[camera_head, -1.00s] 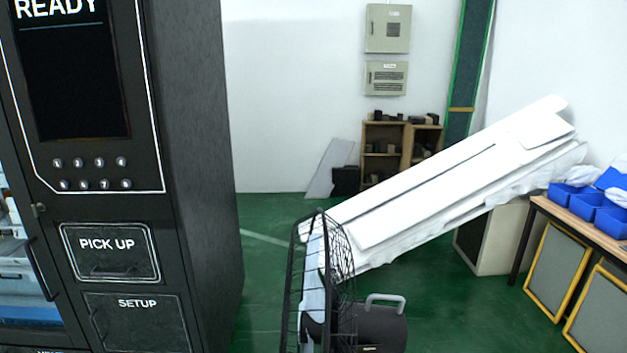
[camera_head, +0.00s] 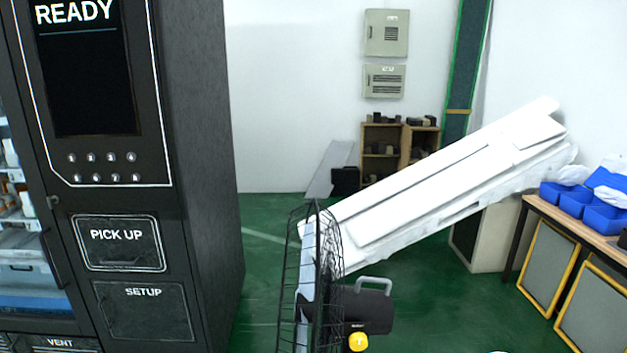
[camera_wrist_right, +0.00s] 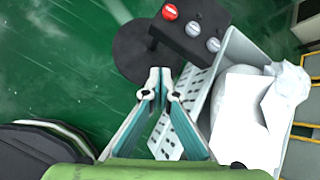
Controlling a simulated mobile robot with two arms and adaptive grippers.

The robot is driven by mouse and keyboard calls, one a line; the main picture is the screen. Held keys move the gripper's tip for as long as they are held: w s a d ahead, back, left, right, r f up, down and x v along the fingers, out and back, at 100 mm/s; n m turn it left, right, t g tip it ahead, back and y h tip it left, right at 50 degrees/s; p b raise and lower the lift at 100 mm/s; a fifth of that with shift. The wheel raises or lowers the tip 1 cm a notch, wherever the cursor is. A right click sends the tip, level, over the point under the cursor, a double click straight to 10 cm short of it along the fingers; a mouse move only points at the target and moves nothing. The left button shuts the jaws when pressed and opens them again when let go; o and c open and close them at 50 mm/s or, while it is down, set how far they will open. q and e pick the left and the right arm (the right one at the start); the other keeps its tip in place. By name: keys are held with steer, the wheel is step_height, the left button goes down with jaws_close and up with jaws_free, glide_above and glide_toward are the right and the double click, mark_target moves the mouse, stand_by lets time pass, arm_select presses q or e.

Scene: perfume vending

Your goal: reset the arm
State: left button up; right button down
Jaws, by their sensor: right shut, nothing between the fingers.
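My right gripper (camera_wrist_right: 160,85) shows in the right wrist view with its fingertips together and nothing between them. It points down over the green floor, in front of a grey perforated panel (camera_wrist_right: 183,128). My left gripper is in neither view. In the head view the black vending machine (camera_head: 205,150) stands at the left with "READY" on its screen. Its "PICK UP" hatch (camera_head: 118,243) and "SETUP" panel (camera_head: 147,310) look shut.
A black wire fan (camera_head: 318,270) stands at the bottom centre. A long white slanted slab (camera_head: 430,190) lies behind it. A table with blue bins (camera_head: 577,202) is at the right. In the right wrist view a black box with red and white knobs (camera_wrist_right: 190,38) is close beyond my fingertips.

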steer(key=s+d+f+m+g+h, duration=0.1)
steer(key=s+d+f+m+g, duration=0.15)
steer(key=s+f+m, duration=0.7)
steer(key=s+d+f+m+g, duration=0.1)
steer(key=s+d+f+m, duration=0.5)
steer(key=m, duration=0.7)
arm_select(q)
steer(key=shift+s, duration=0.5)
arm_select(e)
steer(key=s+f+m+g, duration=0.2)
steer(key=s+m, duration=0.6)
steer(key=s, duration=0.5)
steer(key=s+f+m+g, duration=0.2)
steer(key=s+f+m, duration=0.2)
steer(key=s+m, duration=0.5)
steer(key=s+a, duration=0.1)
steer(key=s, duration=0.3)
steer(key=shift+s+f+h, duration=0.15)
steer(key=shift+f+h, duration=0.05)
steer(key=shift+h, duration=0.1)
steer(key=shift+m, duration=0.25)
